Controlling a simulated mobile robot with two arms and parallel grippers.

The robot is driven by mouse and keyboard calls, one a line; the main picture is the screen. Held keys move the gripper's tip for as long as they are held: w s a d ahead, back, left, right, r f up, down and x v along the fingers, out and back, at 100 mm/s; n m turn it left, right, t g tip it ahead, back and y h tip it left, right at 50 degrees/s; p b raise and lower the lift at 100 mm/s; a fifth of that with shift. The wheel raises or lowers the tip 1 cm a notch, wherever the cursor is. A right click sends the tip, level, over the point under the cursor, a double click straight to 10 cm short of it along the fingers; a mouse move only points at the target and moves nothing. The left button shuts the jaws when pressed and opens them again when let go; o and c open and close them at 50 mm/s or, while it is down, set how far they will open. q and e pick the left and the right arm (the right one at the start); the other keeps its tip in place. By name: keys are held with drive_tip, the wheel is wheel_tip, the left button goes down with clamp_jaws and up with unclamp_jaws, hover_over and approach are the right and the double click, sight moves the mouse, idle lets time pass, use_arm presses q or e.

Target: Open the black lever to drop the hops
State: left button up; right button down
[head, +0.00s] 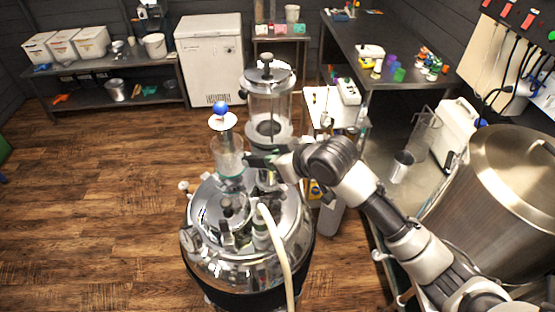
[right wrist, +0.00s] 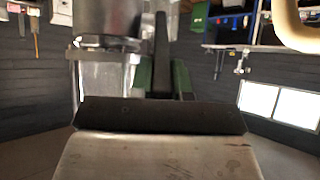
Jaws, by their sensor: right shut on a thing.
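The steel vessel (head: 240,262) stands in the middle of the head view with a shiny domed top crowded with fittings. A clear cylinder with a steel lid (head: 268,72) stands above its back side. My right gripper (head: 255,160) reaches in from the right, just below this cylinder. In the right wrist view its green-edged fingers (right wrist: 163,80) are shut on the upright black lever (right wrist: 161,48), which rises between them. In the head view the lever is mostly hidden by the gripper. The hops cannot be made out clearly. My left gripper is not in view.
A narrower clear tube with a blue ball (head: 221,107) on top stands close left of my gripper. A pale hose (head: 278,250) curves over the vessel's front. A large steel kettle (head: 510,180) stands at right. Open wooden floor (head: 90,210) lies at left.

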drive_tip(key=c, duration=1.1)
unclamp_jaws()
drive_tip(key=shift+b+v, duration=1.65)
drive_tip(key=shift+v, duration=3.7)
